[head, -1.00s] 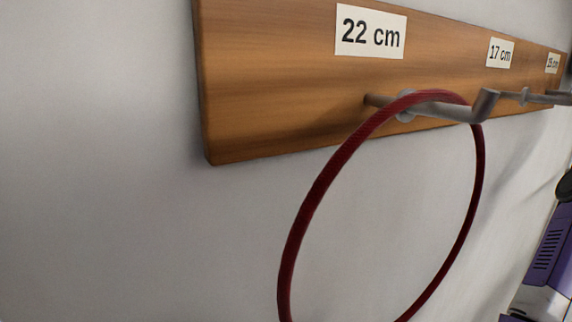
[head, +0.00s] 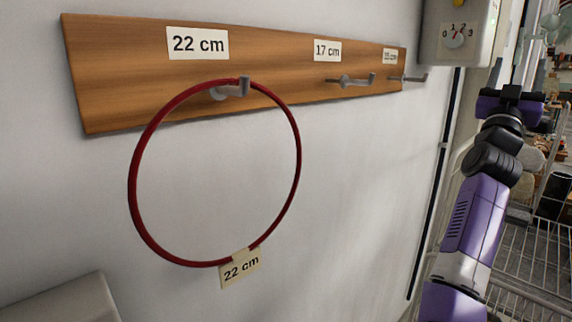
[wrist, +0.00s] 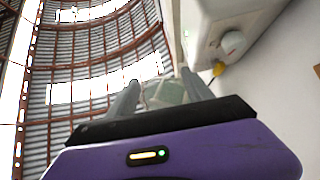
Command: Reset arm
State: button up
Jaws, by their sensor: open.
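My gripper (wrist: 160,88) is open and empty in the wrist view, with its two grey fingers apart and pointing up toward the roof. In the head view my gripper (head: 511,98) shows at the right, at the top of my raised purple and black arm. It is well to the right of the rack and touches nothing that I can see. A dark red ring (head: 131,190) hangs on the hook (head: 236,89) under the 22 cm label. A 22 cm tag (head: 240,268) is at the ring's bottom.
The wooden rack (head: 120,70) on the white wall has bare hooks at 17 cm (head: 352,80) and farther right. A grey box with a dial (head: 456,36) is close to my arm; it also shows in the wrist view (wrist: 235,42). A wire rack (head: 535,260) stands at the right.

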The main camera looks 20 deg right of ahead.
jog(key=s+a+f+n+t+y, duration=0.35)
jog(key=a+f+y, duration=0.25)
jog(key=a+f, duration=0.45)
jog(key=s+a+f+n+t+y, duration=0.2)
jog(key=a+f+n+t+y, duration=0.25)
jog(key=a+f, duration=0.65)
jog(key=s+a+f+n+t+y, duration=0.3)
jog(key=a+f+y, duration=0.3)
jog(key=a+f, duration=0.45)
jog(key=s+a+f+g+y, duration=0.2)
jog(key=s+a+f, duration=0.3)
jog(key=s, duration=0.4)
jog(key=s+a+f+n+g+y, duration=0.1)
jog(key=s+a+f+g+y, duration=0.2)
jog(key=s, duration=0.7)
jog(key=s+a+f+n+g+y, duration=0.1)
jog(key=s+a+f+g+y, duration=0.1)
jog(key=s+a+f, duration=0.6)
notch_tip(320, 180, down, 3)
jog(key=shift+s+f+g+y, duration=0.1)
jog(key=shift+s+g+y, duration=0.3)
jog(key=shift+s, duration=0.5)
